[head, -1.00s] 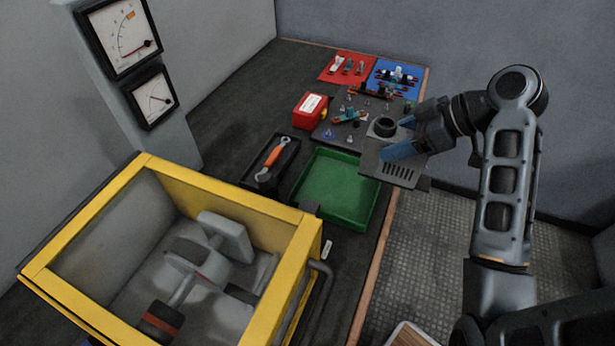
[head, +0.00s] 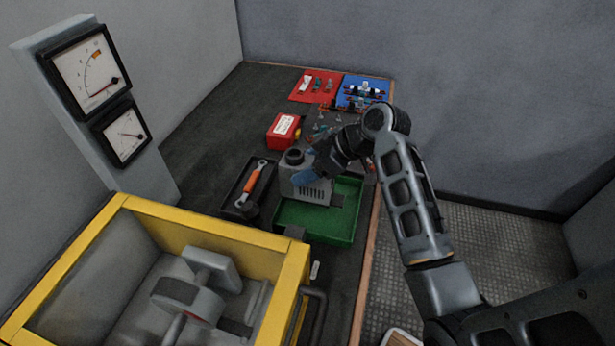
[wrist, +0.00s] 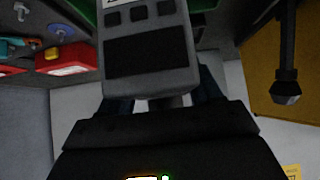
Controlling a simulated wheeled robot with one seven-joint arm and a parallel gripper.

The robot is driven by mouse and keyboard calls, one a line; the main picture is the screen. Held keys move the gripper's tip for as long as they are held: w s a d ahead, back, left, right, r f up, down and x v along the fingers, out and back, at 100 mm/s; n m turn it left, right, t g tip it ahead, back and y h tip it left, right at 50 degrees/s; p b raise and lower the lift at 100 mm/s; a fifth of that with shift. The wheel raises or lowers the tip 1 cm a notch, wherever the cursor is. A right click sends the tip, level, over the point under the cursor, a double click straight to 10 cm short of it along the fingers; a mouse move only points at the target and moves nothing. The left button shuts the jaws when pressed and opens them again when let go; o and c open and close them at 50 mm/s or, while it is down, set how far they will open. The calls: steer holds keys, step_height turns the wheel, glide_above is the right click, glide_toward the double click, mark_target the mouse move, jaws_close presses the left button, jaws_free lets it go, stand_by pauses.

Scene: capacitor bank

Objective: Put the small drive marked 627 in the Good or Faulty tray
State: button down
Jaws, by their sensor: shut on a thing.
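A grey box-shaped drive (head: 313,190) with a row of dark slots and a dark round part on top is in my gripper (head: 306,177). The blue fingers are shut on it. No number can be read on it. It is over the green tray (head: 345,232), covering part of the tray; I cannot tell whether it touches the tray. In the wrist view the drive (wrist: 148,58) shows a dark panel and several small dark squares, held upright between the fingers. No Good or Faulty label is readable on any tray.
A black tray (head: 230,206) with an orange-handled tool (head: 254,180) stands left of the green tray. A red box (head: 283,130) stands behind. A red mat (head: 300,97) and blue mat (head: 349,104) hold small parts at the back. A yellow-framed bin (head: 205,240) stands in front.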

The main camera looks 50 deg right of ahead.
steer(key=shift+s+a+f, duration=0.1)
steer(key=shift+s+f, duration=0.05)
steer(key=shift+f, duration=2.05)
steer(key=c, duration=0.5)
jaws_free()
steer(key=shift+f, duration=0.15)
steer(key=o, duration=0.3)
steer(key=shift+r, duration=0.25)
steer(key=shift+r, duration=0.2)
steer(key=v, duration=1.1)
steer(key=shift+s+d+r, duration=0.2)
steer(key=shift+d+r, duration=0.05)
steer(key=shift+s, duration=0.1)
